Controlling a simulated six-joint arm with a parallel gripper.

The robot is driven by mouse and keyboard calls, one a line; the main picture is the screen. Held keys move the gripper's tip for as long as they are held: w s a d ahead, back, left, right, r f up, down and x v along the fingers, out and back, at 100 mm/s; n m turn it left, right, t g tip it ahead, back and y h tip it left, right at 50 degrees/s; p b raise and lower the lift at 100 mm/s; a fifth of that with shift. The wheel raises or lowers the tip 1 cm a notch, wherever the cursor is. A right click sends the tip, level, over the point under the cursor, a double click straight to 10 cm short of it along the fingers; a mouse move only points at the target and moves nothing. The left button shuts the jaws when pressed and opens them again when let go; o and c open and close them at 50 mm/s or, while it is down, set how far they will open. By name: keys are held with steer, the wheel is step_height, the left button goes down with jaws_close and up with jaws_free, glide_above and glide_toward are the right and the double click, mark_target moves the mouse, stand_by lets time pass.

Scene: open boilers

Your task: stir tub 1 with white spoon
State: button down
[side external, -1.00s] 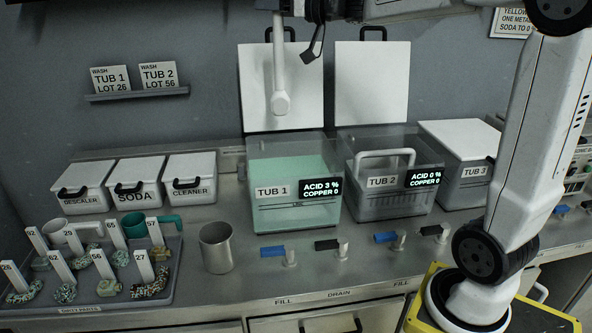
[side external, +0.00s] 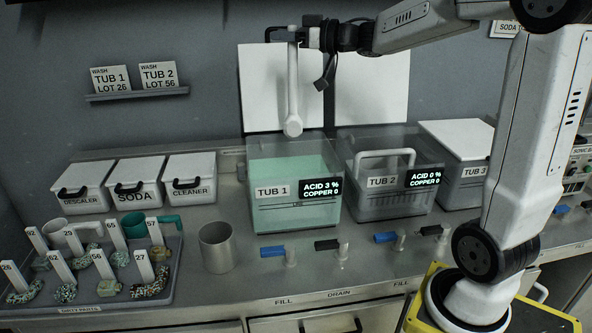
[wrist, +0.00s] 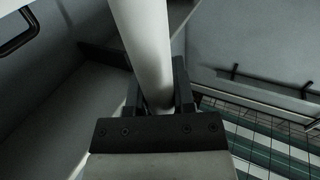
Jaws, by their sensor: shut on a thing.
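Tub 1 (side external: 268,213) is a clear tub of pale green liquid with a display reading acid 3 %, copper 0. Its lid stands open behind it. My gripper (side external: 294,36) is shut on the upper end of the white spoon (side external: 293,85) above tub 1. The spoon hangs nearly upright, with its rounded lower end (side external: 292,125) just above the tub's back rim in the picture. I cannot tell how far above the liquid it is. In the wrist view the spoon's white shaft (wrist: 145,45) runs up from between the fingers (wrist: 160,95).
Tub 2 (side external: 385,205), with a white handle inside, stands right of tub 1. Tub 3 (side external: 462,185) is lidded. Descaler, soda (side external: 135,187) and cleaner bins stand left. A metal cup (side external: 216,248) and a parts tray (side external: 100,308) are in front. Blue and black taps line the counter.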

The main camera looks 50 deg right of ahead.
mark_target(286, 121)
steer(key=shift+f, duration=9.65)
